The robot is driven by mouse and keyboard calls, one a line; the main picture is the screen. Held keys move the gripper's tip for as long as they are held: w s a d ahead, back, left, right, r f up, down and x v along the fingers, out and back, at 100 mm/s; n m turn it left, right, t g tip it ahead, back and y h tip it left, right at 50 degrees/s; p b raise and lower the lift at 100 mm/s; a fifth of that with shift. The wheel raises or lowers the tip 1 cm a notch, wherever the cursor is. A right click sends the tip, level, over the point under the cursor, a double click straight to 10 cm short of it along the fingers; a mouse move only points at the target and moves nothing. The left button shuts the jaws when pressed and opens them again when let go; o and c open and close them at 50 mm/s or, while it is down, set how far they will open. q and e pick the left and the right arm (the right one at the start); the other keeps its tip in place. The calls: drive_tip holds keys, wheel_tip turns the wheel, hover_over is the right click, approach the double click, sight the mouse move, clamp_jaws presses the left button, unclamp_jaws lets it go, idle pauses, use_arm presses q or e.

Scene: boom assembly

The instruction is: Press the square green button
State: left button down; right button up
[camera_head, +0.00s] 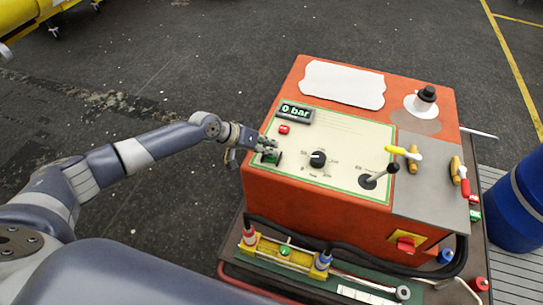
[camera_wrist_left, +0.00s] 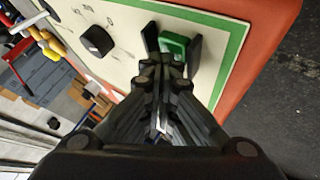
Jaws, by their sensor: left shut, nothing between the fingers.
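The square green button (camera_wrist_left: 174,46) sits in a dark guard near the green-bordered edge of the cream panel (camera_head: 338,143) on the orange machine. In the head view the button (camera_head: 272,158) shows partly behind my left gripper (camera_head: 273,147). My left gripper is shut and empty. In the left wrist view its fingertips (camera_wrist_left: 163,65) are right at the button's lower edge; I cannot tell whether they touch it. My right gripper is not in view.
The panel also holds a red button (camera_head: 284,129), a "0 bar" display (camera_head: 295,112), a black knob (camera_head: 318,158) and a black lever (camera_head: 393,168). A yellow-handled valve (camera_head: 402,151) is to the right. A blue barrel (camera_head: 520,205) stands at the far right.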

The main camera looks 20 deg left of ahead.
use_arm(q)
drive_tip(key=shift+f, duration=0.25)
drive_tip(key=shift+r, duration=0.1)
drive_tip(key=shift+r+p, duration=0.75)
drive_tip(key=shift+r, duration=0.15)
drive_tip(key=shift+r, duration=0.1)
wheel_tip(320, 180, up, 5)
drive_tip(key=p, duration=0.4)
idle(0.7)
